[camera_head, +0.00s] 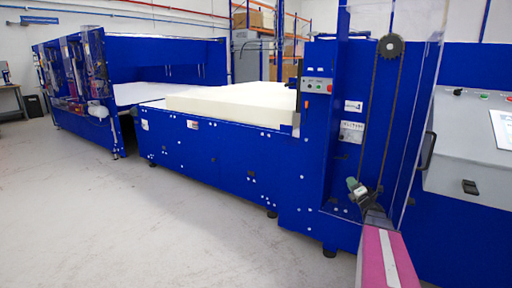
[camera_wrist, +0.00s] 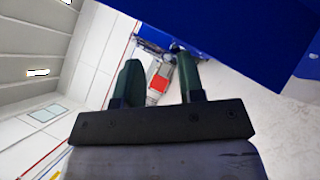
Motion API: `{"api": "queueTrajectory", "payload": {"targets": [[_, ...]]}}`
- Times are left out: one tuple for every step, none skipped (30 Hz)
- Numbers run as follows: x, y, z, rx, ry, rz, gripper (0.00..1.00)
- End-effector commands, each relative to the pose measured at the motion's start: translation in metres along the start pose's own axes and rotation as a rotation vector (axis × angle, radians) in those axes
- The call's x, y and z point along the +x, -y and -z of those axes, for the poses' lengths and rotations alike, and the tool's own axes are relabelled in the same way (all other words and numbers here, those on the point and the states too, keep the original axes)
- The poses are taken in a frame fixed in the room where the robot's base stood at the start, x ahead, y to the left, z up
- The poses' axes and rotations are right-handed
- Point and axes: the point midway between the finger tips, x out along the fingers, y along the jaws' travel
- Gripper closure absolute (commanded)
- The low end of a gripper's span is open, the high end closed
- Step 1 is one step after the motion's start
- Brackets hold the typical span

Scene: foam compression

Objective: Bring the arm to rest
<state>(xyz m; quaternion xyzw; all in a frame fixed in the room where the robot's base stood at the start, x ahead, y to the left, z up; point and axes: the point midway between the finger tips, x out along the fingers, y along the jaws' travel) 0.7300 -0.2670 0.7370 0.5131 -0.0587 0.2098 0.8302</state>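My gripper (camera_wrist: 157,75) shows in the wrist view, with two dark green fingers standing apart on a black crossbar. Nothing is held between them; only distant background shows through the gap. I cannot make out my gripper in the head view. A cream foam block (camera_head: 225,100) lies flat on the bed of the large blue foam machine (camera_head: 215,155) in the head view.
A blue panel (camera_wrist: 225,30) fills the upper right of the wrist view. The head view shows a grey control console (camera_head: 470,150) at right and a pink, white-striped bar (camera_head: 376,262) low at right. The grey floor (camera_head: 120,215) at left is clear.

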Motion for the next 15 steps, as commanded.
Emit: {"api": "queueTrajectory", "payload": {"targets": [[0.001, -0.002, 0.006, -0.020, -0.016, 0.001, 0.64], [0.002, -0.003, 0.009, -0.037, -0.029, 0.002, 0.64], [0.002, -0.004, 0.014, -0.060, -0.045, 0.004, 0.64], [0.003, -0.005, 0.018, -0.076, -0.057, 0.004, 0.64], [0.003, -0.006, 0.022, -0.094, -0.070, 0.005, 0.64], [0.004, -0.007, 0.027, -0.118, -0.087, 0.006, 0.64], [0.004, -0.008, 0.032, -0.138, -0.102, 0.006, 0.64], [0.004, -0.009, 0.036, -0.158, -0.116, 0.006, 0.64], [0.005, -0.011, 0.043, -0.187, -0.138, 0.006, 0.64], [0.005, -0.012, 0.048, -0.210, -0.155, 0.005, 0.64], [0.006, -0.013, 0.054, -0.235, -0.174, 0.004, 0.64], [0.006, -0.015, 0.062, -0.272, -0.201, 0.002, 0.64], [0.006, -0.016, 0.068, -0.300, -0.221, 0.001, 0.64], [0.006, -0.017, 0.074, -0.331, -0.244, -0.002, 0.64], [0.006, -0.019, 0.084, -0.375, -0.277, -0.006, 0.64]]}}
